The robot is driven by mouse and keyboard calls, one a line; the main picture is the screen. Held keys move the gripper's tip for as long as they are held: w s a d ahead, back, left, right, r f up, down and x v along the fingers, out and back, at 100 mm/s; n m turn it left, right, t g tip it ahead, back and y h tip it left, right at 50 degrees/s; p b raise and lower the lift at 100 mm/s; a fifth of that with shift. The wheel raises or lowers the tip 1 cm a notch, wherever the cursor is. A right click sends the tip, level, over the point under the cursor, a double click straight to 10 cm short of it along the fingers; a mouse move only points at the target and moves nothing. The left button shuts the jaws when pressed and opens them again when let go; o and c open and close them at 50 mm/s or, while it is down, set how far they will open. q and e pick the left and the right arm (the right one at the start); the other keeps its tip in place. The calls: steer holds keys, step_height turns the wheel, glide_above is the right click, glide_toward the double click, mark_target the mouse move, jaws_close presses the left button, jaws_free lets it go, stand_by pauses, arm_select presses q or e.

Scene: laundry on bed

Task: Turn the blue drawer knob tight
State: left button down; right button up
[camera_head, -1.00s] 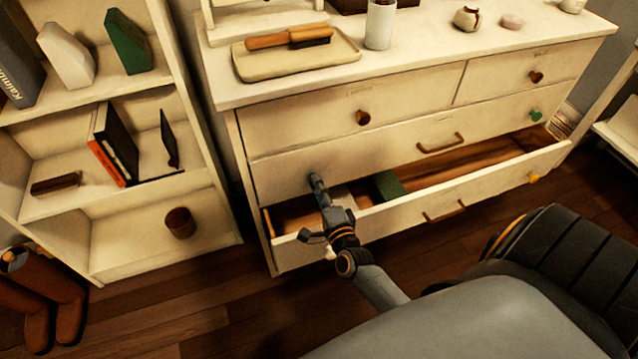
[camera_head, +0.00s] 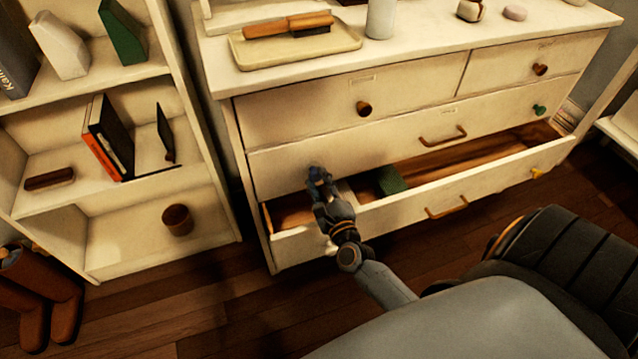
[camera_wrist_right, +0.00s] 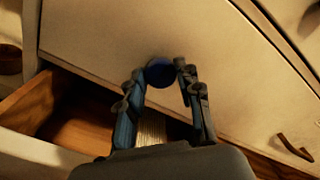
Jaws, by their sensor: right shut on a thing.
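The blue drawer knob (camera_wrist_right: 160,73) sits on the front of the middle drawer (camera_head: 380,143). In the right wrist view it shows between the fingertips of my right gripper (camera_wrist_right: 168,75), one finger on each side. In the head view my right gripper (camera_head: 318,176) reaches up to the left part of that drawer front and mostly hides the knob. The gripper is shut on the knob. My left gripper is not in view.
The bottom drawer (camera_head: 480,180) stands open below my right gripper, with a green item (camera_head: 391,180) inside. A green knob (camera_head: 540,110) and a yellow knob (camera_head: 537,173) are at the right. A shelf unit (camera_head: 210,215) stands at the left.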

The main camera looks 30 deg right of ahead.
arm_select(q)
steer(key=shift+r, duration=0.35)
arm_select(e)
steer(key=shift+r+m, duration=0.15)
steer(key=shift+m, duration=0.15)
steer(key=o, duration=1.2)
steer(key=shift+w, duration=0.1)
steer(key=shift+c, duration=0.2)
steer(key=shift+s+f, duration=0.2)
steer(key=shift+s, duration=0.25)
steer(key=v, duration=1.1)
